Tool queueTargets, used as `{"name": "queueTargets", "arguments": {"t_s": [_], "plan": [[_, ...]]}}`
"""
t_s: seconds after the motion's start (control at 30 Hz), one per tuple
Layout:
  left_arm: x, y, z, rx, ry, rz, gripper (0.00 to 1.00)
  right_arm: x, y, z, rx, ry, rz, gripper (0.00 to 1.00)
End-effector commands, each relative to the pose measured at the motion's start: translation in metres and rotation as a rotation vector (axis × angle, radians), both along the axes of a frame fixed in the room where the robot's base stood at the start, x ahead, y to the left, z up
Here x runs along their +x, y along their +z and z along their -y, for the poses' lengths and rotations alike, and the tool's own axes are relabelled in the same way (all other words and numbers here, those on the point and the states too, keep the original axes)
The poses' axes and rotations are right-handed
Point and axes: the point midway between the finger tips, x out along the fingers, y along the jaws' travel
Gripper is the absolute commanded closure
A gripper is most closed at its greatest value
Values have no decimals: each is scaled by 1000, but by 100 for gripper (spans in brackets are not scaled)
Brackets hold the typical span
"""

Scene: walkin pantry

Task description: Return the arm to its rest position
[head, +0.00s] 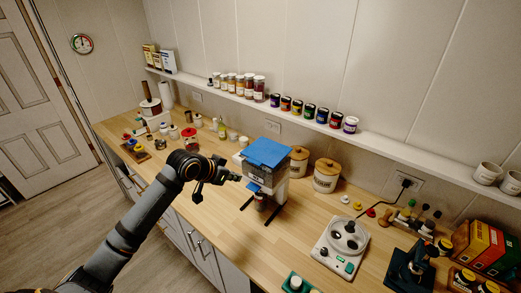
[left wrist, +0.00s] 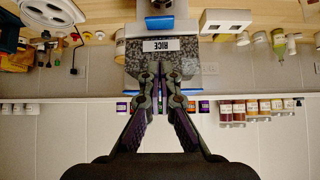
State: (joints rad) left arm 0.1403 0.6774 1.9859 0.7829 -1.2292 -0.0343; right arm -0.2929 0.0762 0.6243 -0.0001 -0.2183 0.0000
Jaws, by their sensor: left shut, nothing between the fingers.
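My left arm reaches in from the left in the head view. Its gripper (head: 232,177) is shut and empty, just left of a dispenser with a blue lid (head: 268,151). In the left wrist view, which is upside down, the shut fingers (left wrist: 158,76) point at the dispenser's speckled front (left wrist: 133,48) and its RICE label (left wrist: 161,45). I cannot tell whether the fingertips touch it. A dark jar (head: 261,202) stands under the dispenser's spout. My right gripper is not in view.
Two wooden-lidded canisters (head: 327,177) stand right of the dispenser. A white scale-like device (head: 341,246) sits at front right. A wall shelf (head: 310,118) holds several jars. Small bottles and a red-lidded jar (head: 190,138) stand behind the arm. Bare counter (head: 225,212) lies in front.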

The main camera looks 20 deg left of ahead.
Motion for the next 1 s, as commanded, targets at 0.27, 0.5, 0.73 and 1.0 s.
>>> {"name": "queueTargets", "arguments": {"t_s": [0.27,0.5,0.73,1.0], "plan": [[-39,-48,25,28,0,-82,100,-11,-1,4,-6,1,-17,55],[-139,-115,56,100,75,-253,100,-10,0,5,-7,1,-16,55],[-222,-136,57,152,201,-392,100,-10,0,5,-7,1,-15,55],[-249,-198,46,186,279,-478,100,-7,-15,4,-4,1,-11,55]]}}
